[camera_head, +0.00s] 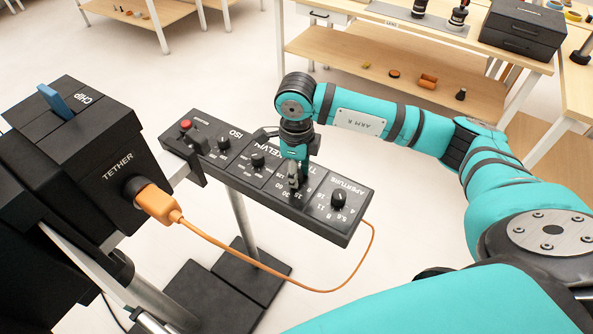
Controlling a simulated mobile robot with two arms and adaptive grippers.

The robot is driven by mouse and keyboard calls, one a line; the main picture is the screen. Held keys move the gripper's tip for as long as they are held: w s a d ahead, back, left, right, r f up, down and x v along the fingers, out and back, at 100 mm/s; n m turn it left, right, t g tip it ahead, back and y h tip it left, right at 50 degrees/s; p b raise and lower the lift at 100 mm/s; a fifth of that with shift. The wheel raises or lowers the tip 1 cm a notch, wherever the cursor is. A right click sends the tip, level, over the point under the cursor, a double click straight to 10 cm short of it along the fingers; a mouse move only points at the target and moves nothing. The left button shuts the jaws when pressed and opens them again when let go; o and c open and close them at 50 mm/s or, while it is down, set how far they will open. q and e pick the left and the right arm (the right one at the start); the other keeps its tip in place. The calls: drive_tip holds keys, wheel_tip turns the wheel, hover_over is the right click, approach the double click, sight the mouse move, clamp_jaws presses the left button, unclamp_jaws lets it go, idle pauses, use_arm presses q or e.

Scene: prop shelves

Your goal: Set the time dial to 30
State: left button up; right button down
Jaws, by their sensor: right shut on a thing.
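The black control panel (315,217) stands on a metal post and carries a row of dials. Its labels read upside down, with ISO, KELVIN and APERTURE showing. The time dial lies under my right gripper (294,180), which points down and is shut on it. The dial is mostly hidden, so its pointer cannot be read. Numbers such as 60, 30 and 15 show beside the gripper. The aperture dial (338,200) is to the right, the Kelvin dial (257,160) and ISO dial (223,143) to the left. My left gripper is not in view.
A black box labelled TETHER (117,165) stands at left, with an orange plug (157,203) and a cable (255,262) looping near the panel's right end. A red button (185,124) is at the panel's left end. Wooden shelves (385,65) stand behind.

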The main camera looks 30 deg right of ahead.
drive_tip(key=shift+r, duration=0.1)
drive_tip(key=c, duration=1)
unclamp_jaws()
drive_tip(key=shift+o, duration=0.2)
wheel_tip(320, 180, up, 12)
